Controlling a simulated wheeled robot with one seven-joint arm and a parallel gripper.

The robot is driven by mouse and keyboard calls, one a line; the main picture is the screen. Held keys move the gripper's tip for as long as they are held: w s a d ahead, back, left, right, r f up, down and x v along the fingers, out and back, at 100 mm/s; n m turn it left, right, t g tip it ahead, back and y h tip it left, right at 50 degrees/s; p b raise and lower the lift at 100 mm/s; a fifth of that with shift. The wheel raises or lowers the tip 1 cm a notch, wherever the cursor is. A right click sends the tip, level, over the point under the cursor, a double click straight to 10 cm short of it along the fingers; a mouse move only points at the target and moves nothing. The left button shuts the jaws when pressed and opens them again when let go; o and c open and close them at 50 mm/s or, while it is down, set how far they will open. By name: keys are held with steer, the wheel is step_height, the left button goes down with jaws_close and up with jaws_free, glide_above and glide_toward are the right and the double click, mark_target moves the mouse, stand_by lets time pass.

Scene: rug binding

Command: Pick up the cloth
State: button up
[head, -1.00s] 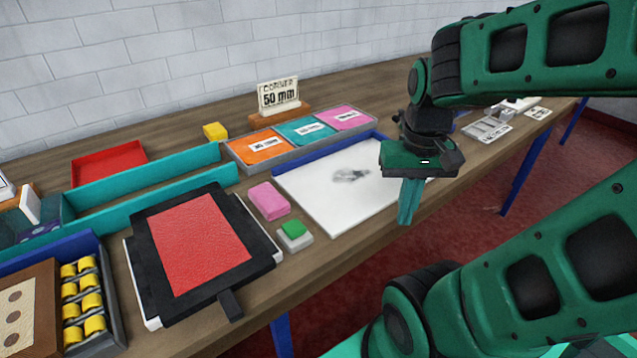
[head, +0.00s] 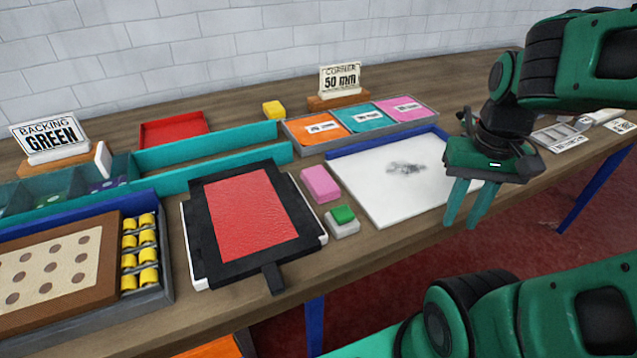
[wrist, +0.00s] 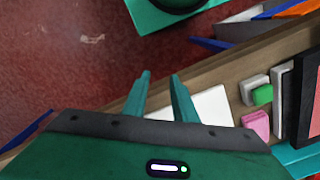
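A small pink block-like pad (head: 321,184), the likeliest cloth, lies on the table left of a white board (head: 378,190) with a grey smudge. The pad also shows in the wrist view (wrist: 256,124). I cannot tell for sure that it is folded cloth. My gripper (head: 463,222) is over the right front of the board, well to the right of the pad. Its two green fingers point down, apart and empty; they also show in the wrist view (wrist: 160,75).
A white block with a green top (head: 343,220) sits just in front of the pad. A black frame with a red panel (head: 248,215) lies to its left. A tray of orange, teal and pink cards (head: 424,113) and a blue strip (head: 385,143) are behind.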

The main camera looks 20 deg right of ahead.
steer(key=o, duration=1.8)
steer(key=w+a+r+n, duration=0.1)
steer(key=w+n, duration=0.2)
steer(key=w, duration=0.1)
steer(key=w+a+r+n+y, duration=0.1)
steer(key=w+n, duration=0.2)
steer(key=w, duration=0.1)
steer(key=w+a+r+n, duration=0.1)
steer(key=w+a+n, duration=0.1)
steer(key=w+n, duration=0.1)
steer(key=shift+w+a+n+t, duration=0.1)
steer(key=shift+w+n+t, duration=0.2)
steer(key=shift+w, duration=0.25)
steer(key=shift+c, duration=0.2)
steer(key=n+y, duration=0.3)
steer(key=n, duration=1.2)
glide_toward(321, 179)
steer(key=shift+w+a+f+g, duration=0.15)
steer(key=shift+a+f+g, duration=0.1)
steer(key=shift+f, duration=0.35)
steer(key=shift+w+a+f+g, duration=0.15)
steer(key=shift+a+f, duration=0.15)
steer(key=shift+f, duration=0.25)
steer(key=shift+x, duration=3.2)
